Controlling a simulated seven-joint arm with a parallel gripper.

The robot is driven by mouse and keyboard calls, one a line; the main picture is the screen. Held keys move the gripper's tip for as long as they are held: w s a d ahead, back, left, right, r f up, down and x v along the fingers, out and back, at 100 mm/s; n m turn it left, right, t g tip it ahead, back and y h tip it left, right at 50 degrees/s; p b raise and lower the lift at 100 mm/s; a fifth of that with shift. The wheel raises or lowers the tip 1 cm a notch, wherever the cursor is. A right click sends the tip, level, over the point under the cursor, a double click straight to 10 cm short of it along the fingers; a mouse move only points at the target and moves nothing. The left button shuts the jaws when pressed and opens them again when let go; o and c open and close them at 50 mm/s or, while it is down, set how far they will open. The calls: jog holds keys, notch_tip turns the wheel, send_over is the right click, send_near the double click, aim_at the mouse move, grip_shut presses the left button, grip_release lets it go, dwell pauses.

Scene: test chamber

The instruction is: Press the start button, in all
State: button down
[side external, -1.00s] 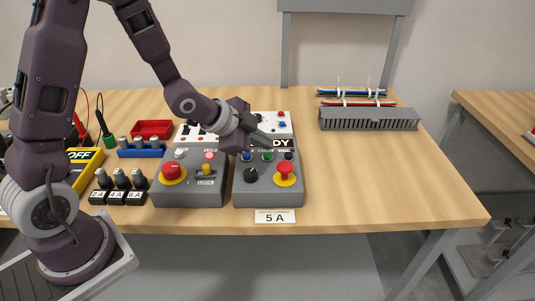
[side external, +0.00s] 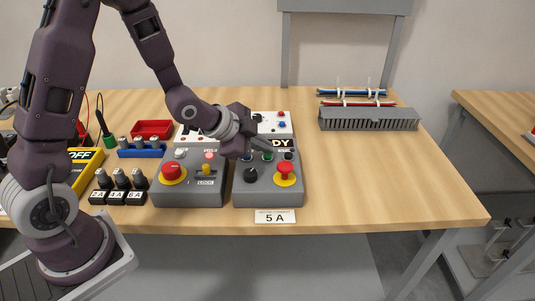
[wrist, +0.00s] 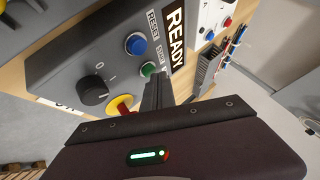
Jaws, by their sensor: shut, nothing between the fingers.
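The grey control box (side external: 268,196) on the right carries the green start button (wrist: 148,69), labelled START in the wrist view. A blue reset button (wrist: 136,44) sits beside it, with a black rotary knob (wrist: 93,91) and a red mushroom button on a yellow base (wrist: 119,104). A READY sign (wrist: 175,37) stands behind the buttons. My gripper (wrist: 158,76) is shut and empty, with its fingertips close beside the green button. In the side view my gripper (side external: 269,151) is low over the box's button row. Whether the fingertips touch the button I cannot tell.
A second grey box (side external: 189,194) with a red mushroom button stands just left. Fuse holders (side external: 119,188), a red tray (side external: 152,129) and a yellow OFF device (side external: 88,160) are further left. A grey wire duct (side external: 368,120) lies at the back right. The right table area is clear.

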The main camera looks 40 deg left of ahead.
aim_at(264, 156)
jog(key=shift+f, duration=0.3)
jog(key=shift+r, duration=0.1)
dwell(0.4)
jog(key=shift+r, duration=0.8)
jog(key=shift+r, duration=2.5)
jog(key=s+a+r+n+g+y, duration=0.1)
jog(key=s+a+r+n+y, duration=0.15)
jog(key=s+r+n, duration=0.4)
jog(key=s+d+r+n+g, duration=0.1)
jog(key=s+d+n, duration=0.1)
jog(key=s, duration=0.9)
jog(key=s+d+r+n+g+h, duration=0.1)
jog(key=s+d+r+n, duration=0.1)
jog(key=s, duration=0.8)
jog(key=shift+s, duration=0.35)
